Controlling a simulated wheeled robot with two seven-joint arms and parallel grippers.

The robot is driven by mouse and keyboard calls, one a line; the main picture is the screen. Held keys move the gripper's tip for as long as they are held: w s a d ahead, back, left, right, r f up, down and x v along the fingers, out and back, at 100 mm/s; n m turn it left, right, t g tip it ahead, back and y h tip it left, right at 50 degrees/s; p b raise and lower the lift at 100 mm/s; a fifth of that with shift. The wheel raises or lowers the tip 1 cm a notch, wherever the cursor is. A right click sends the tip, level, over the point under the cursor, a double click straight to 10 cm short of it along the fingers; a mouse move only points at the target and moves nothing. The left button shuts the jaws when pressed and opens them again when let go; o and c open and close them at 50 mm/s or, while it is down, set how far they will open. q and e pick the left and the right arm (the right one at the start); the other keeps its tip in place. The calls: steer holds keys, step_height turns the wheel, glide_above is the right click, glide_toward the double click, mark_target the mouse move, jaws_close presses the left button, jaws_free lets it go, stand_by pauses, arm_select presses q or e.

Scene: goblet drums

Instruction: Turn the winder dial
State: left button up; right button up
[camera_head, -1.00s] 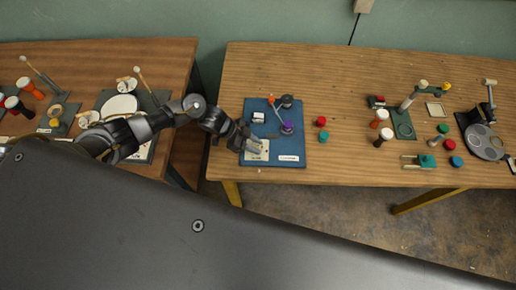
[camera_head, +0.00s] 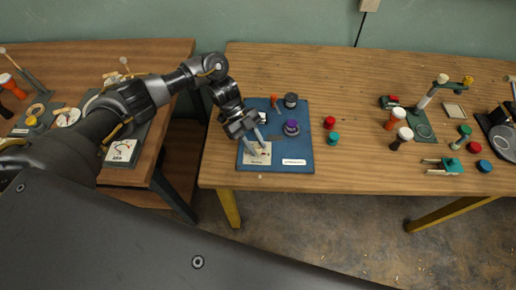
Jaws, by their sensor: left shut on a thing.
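A blue board (camera_head: 300,115) lies on the middle table near its front left corner. It bears a white plate (camera_head: 252,160) at its lower left, where the winder dial seems to be. My left gripper (camera_head: 258,146) reaches down over this plate from above. Its fingers are shut on the winder dial, which is small and mostly hidden between them. My right gripper is not in view.
The board also bears a purple-topped knob (camera_head: 291,127), a dark round piece (camera_head: 291,100) and a white label (camera_head: 294,162). A red cap (camera_head: 330,122) and a teal cap (camera_head: 333,138) stand just right of it. Drums (camera_head: 397,116) stand further right.

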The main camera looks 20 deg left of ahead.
arm_select(q)
steer(key=shift+w+r, duration=0.15)
steer(key=shift+w, duration=0.1)
steer(key=o, duration=0.7)
steer(key=shift+o, duration=1.3)
steer(key=b+v, duration=0.2)
steer(key=v, duration=0.8)
steer(key=shift+w+a+r+b, duration=0.15)
steer(key=shift+w+a+b, duration=0.05)
steer(key=shift+a+b, duration=0.1)
